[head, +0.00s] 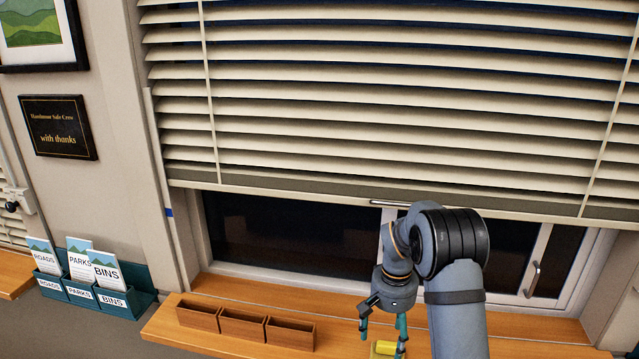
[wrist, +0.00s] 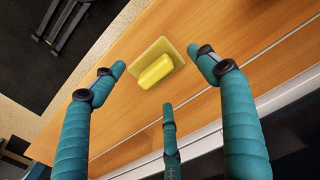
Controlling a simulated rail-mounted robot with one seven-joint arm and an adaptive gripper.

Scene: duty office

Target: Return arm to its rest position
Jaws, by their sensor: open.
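My gripper (wrist: 160,88) has three teal fingers, spread open and empty, above the wooden sill. In the head view my gripper (head: 383,322) points down at the end of my grey arm, in front of the window. In the head view the yellow block (head: 385,348) shows just behind the fingers, partly cut by the frame's lower edge. No contact between fingers and block is visible.
A wooden sill (head: 180,335) carries a three-part wooden box (head: 241,327) left of my gripper. A blind (head: 400,100) with a bottom rail hangs behind my arm, over a window with a handle (head: 532,279). A teal leaflet rack (head: 125,303) is at left.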

